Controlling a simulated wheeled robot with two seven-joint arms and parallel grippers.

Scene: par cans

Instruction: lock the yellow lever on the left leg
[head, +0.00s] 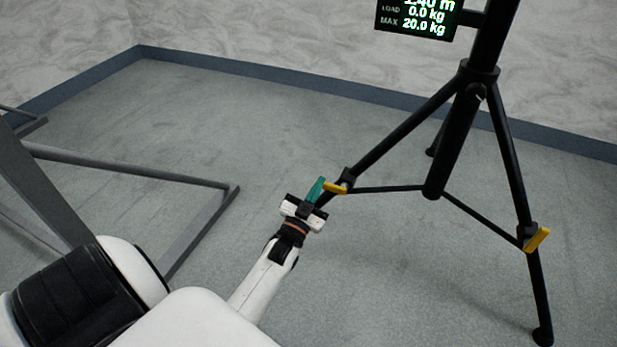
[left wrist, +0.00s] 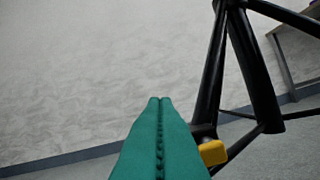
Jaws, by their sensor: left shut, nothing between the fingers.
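The black tripod stand (head: 463,125) stands on the floor with its legs spread. The yellow lever on the left leg (head: 335,187) sticks out sideways from the leg's dark collar, and it also shows in the left wrist view (left wrist: 213,152). My left gripper (head: 318,184), with green fingers, is shut and empty. Its fingertips are just left of this lever in the head view; I cannot tell if they touch it. In the left wrist view the closed green fingers (left wrist: 160,101) point past the lever, which is to their right. My right gripper is not in view.
Another yellow lever (head: 537,239) is on the right leg. A display (head: 417,18) hangs on the mast and reads a load of 0.0 kg and a maximum of 20.0 kg. A grey metal frame (head: 130,173) stands at the left. The floor between it and the stand is clear.

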